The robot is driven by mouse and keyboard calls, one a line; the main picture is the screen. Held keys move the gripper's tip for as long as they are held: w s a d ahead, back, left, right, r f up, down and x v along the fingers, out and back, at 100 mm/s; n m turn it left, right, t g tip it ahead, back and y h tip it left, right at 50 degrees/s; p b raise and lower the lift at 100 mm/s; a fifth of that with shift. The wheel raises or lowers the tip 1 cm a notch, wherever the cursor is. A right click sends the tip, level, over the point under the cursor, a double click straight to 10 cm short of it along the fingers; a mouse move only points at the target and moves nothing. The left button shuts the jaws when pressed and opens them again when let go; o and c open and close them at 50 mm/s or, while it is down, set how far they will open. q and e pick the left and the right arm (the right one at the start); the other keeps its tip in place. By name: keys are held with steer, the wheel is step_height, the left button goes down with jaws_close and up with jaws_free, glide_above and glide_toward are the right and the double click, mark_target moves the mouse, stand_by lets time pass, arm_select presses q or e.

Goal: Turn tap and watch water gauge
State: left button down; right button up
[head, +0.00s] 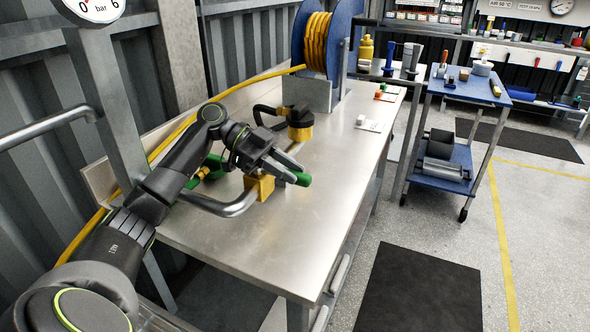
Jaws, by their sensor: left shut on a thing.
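A tap with a yellow body (259,188) sits on a grey bent pipe (222,207) above the steel bench. Its green handle (303,180) sticks out between the fingertips of my left gripper (292,172). The left gripper is shut on that handle and hides part of it and of the tap. A round white gauge (97,9) marked 0, 6 and bar is at the top left on a grey post. The picture's edge cuts off its upper part, so I cannot read its needle. My right gripper is not in view.
A steel bench (334,190) carries a blue reel (346,38) with yellow hose at its far end. Another green part (212,166) is behind my left arm. A blue trolley (468,84) stands to the right. The bench's front right surface is clear.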

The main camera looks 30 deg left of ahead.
arm_select(q)
steer(key=shift+s, duration=0.1)
stand_by(0.3)
steer(key=c, duration=1.2)
jaws_free()
steer(key=b+v, duration=0.1)
steer(key=v, duration=1.1)
